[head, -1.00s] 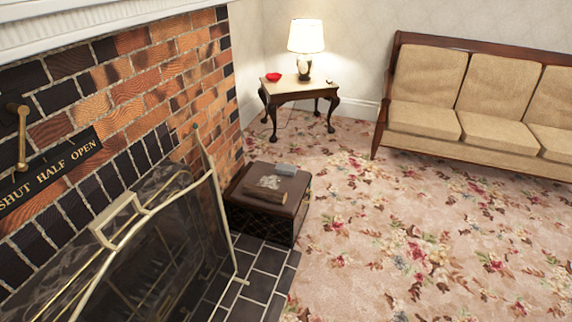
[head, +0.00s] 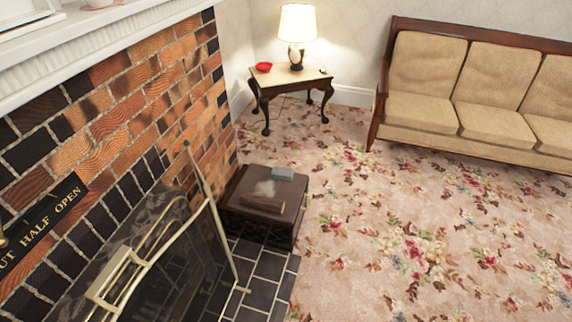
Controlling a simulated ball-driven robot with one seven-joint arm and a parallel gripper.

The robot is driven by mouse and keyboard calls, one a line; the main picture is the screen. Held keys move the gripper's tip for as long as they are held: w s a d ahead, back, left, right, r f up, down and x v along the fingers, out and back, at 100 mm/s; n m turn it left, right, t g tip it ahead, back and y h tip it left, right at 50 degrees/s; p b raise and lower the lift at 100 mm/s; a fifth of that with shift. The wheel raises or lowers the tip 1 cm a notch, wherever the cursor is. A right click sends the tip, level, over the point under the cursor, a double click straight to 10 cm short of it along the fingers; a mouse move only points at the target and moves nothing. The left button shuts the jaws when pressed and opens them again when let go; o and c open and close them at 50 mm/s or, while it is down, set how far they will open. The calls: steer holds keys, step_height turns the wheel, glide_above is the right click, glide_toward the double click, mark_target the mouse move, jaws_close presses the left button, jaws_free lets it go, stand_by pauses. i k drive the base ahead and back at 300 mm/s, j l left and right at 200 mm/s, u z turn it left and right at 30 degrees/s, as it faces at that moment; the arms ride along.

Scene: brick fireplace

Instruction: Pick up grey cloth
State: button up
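A small grey item (head: 283,173), possibly the grey cloth, lies on the back edge of a dark brown box (head: 236,218) beside the fireplace. It is too small to tell for sure. A paler flat patch (head: 264,188) and a brown log-like piece (head: 257,203) lie on the box top in front of it. My gripper is not in view.
A brass-framed fire screen (head: 180,260) stands at the brick fireplace on the left, with dark hearth tiles (head: 262,268) before it. A side table (head: 292,80) holds a lamp (head: 297,25) and a red dish (head: 264,67). A sofa (head: 470,100) stands back right. Floral carpet on the right is clear.

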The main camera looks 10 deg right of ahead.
mark_target(277, 173)
steer(key=i+z, duration=0.35)
steer(key=i, duration=0.25)
steer(key=i+j+z, duration=0.2)
steer(key=i+z, duration=0.15)
steer(key=i, duration=0.25)
steer(key=i+l+u, duration=0.15)
steer(key=i+u, duration=0.25)
steer(key=i+l+u, duration=0.4)
steer(key=i, duration=0.15)
steer(key=i+l+u, duration=0.3)
steer(key=i+u, duration=0.15)
steer(key=i+l+u, duration=0.4)
steer(key=l, duration=0.2)
steer(key=k+j, duration=0.05)
